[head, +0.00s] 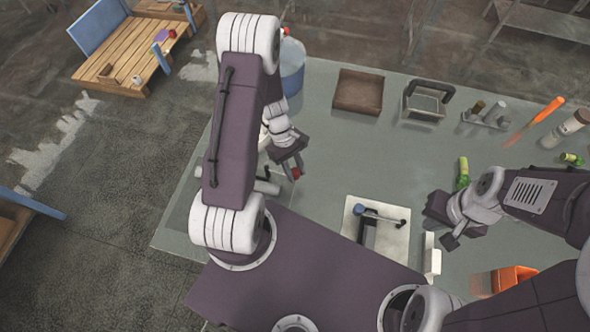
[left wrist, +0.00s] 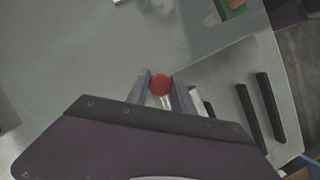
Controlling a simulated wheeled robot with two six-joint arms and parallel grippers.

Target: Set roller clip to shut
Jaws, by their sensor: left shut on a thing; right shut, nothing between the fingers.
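A red round knob (left wrist: 160,84) on a pale stem sits between the fingertips of my left gripper (left wrist: 162,90) in the left wrist view. The left gripper is shut on it. In the head view the red knob (head: 296,173) shows at the tip of my left gripper (head: 291,168), over the left part of the table. I cannot tell for sure whether this knob belongs to the roller clip; much of what lies there is hidden behind my left arm. My right gripper (head: 446,226) is shut and empty, over the right part of the table.
A white plate (head: 398,236) with a blue-ended lever lies between the grippers. A white block (head: 431,262) and an orange object (head: 512,277) are near the right arm. A brown tray (head: 359,91), grey holder (head: 426,99) and green bottle (head: 463,171) stand farther back. The table's middle is clear.

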